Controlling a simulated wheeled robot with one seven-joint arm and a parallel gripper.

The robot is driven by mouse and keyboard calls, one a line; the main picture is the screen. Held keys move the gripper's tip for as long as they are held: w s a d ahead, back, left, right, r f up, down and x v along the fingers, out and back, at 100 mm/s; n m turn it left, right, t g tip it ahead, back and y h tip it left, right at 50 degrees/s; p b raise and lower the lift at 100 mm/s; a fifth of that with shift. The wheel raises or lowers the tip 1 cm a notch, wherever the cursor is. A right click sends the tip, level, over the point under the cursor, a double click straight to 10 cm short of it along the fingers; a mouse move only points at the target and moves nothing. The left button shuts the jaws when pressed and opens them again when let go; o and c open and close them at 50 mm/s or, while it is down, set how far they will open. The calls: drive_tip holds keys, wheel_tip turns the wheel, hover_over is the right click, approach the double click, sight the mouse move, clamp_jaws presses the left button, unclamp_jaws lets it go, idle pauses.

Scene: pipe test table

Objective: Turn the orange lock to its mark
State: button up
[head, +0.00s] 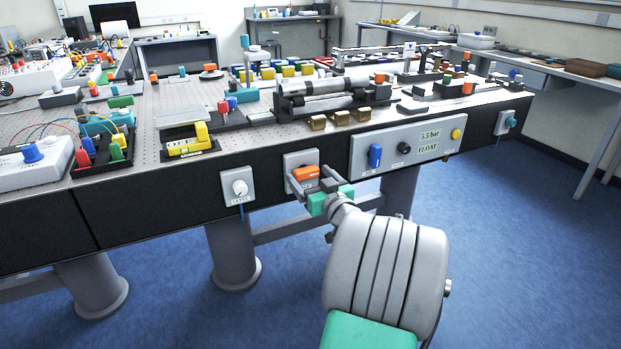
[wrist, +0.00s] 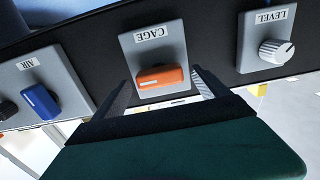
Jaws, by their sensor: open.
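The orange lock (head: 305,173) is a short bar-shaped handle on a grey plate labelled CAGE (wrist: 154,45), on the dark front side of the table. In the wrist view the orange lock (wrist: 162,77) lies roughly level across the lower part of the plate, which appears upside down. My gripper (head: 318,190) is in front of the plate. In the wrist view its two dark fingers (wrist: 160,90) stand apart, one on each side of the lock, with visible gaps. I cannot make out the lock's mark in either view.
A white LEVEL knob (head: 240,188) sits on a plate left of the lock. A blue AIR handle (head: 375,155), a black knob (head: 404,148) and a 5.5 bar FLOAT display are on a panel to the right. The perforated tabletop above is crowded with fixtures.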

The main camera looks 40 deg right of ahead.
drive_tip(key=c, duration=1.4)
drive_tip(key=shift+m, duration=0.4)
drive_tip(key=m, duration=0.3)
drive_tip(key=shift+m+p, duration=0.3)
drive_tip(key=shift+p, duration=0.1)
drive_tip(key=m+p, duration=0.2)
drive_tip(key=m, duration=0.2)
drive_tip(key=shift+d+m, duration=0.1)
drive_tip(key=shift+m, duration=0.2)
drive_tip(key=m+p, duration=0.3)
drive_tip(key=m, duration=0.2)
drive_tip(key=shift+f+m+p, duration=0.1)
drive_tip(key=shift+m+p, duration=1.05)
drive_tip(key=shift+m, duration=0.85)
